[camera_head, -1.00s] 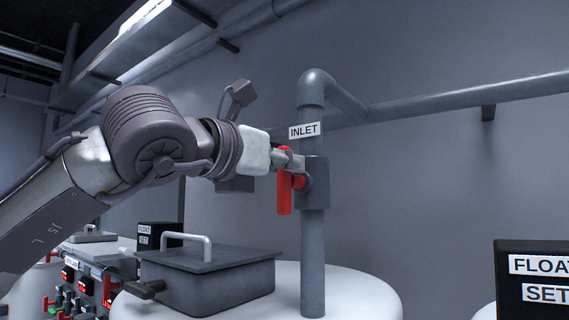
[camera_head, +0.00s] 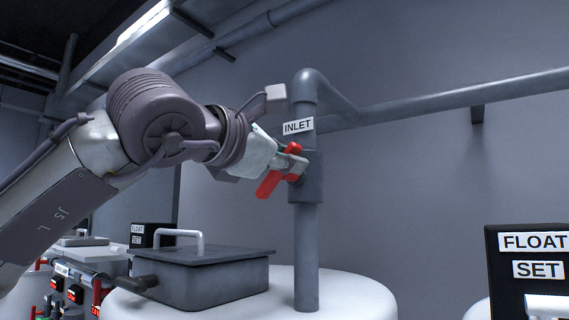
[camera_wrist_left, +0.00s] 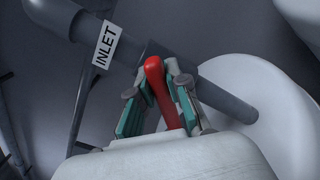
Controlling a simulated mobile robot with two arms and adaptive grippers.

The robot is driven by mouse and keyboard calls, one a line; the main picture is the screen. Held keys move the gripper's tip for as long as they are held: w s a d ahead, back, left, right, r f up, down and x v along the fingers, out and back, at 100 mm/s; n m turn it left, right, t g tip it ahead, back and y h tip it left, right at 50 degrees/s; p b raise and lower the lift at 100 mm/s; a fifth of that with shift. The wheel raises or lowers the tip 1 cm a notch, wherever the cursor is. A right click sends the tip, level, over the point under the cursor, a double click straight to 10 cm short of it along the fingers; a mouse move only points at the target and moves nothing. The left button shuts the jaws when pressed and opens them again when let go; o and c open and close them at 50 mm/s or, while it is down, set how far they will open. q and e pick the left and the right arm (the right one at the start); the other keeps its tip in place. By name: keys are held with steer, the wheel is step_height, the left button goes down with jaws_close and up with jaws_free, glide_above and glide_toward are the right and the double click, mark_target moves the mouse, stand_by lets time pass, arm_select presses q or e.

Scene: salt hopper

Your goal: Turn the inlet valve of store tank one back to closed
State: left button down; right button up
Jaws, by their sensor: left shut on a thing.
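The inlet valve has a red lever handle (camera_head: 270,183) on a grey valve body (camera_head: 309,176), set in a vertical grey pipe under a white INLET label (camera_head: 298,126). The handle is tilted, its lower end pointing down and left in the head view. My left gripper (camera_head: 291,162) is shut on the red handle near its pivot. In the left wrist view the red handle (camera_wrist_left: 161,90) lies between the two teal-padded fingers of my left gripper (camera_wrist_left: 160,100). My right gripper is not in view.
The pipe rises from a white tank (camera_head: 345,296). A grey lidded box (camera_head: 205,277) with a pale handle stands on the tank below my left arm. A black FLOAT SET panel (camera_head: 507,270) stands at the right.

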arm_select(q)
steer(key=m, duration=0.3)
steer(key=f+m, duration=0.1)
steer(key=shift+s+d+m+b, duration=0.2)
steer(key=shift+d+m+b, duration=0.1)
steer(key=shift+m, duration=0.1)
steer(key=shift+f+m, duration=0.2)
steer(key=shift+m, duration=0.75)
steer(key=shift+f+m, duration=0.15)
steer(key=shift+m, duration=0.8)
steer(key=shift+f, duration=0.1)
steer(key=c, duration=1.1)
jaws_free()
steer(key=shift+s, duration=0.1)
steer(key=v, duration=1.2)
